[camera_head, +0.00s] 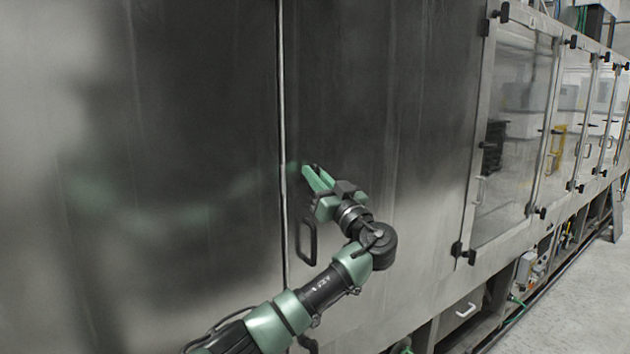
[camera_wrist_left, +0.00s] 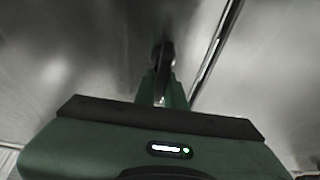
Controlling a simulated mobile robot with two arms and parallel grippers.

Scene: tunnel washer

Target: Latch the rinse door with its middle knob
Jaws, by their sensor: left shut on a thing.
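The rinse door appears to be the large steel panel (camera_head: 400,120) to the right of a vertical seam in the head view. A black bar handle (camera_head: 307,240) is on it near the seam. My left gripper (camera_head: 311,174) is at the panel beside the seam, above the handle. Its green fingers are shut on a small dark knob (camera_wrist_left: 162,54), mostly hidden by the fingers in the head view. The wrist view shows the knob between the fingertips (camera_wrist_left: 162,85), with the seam to its right. I cannot tell the knob's turn angle. My right gripper is not in view.
Another dark fitting (camera_head: 308,344) is low by the seam, partly behind my left arm. Framed window doors (camera_head: 512,125) with black latches run along the machine to the right. A light handle (camera_head: 466,310) is below. Grey floor (camera_head: 570,310) is clear at the lower right.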

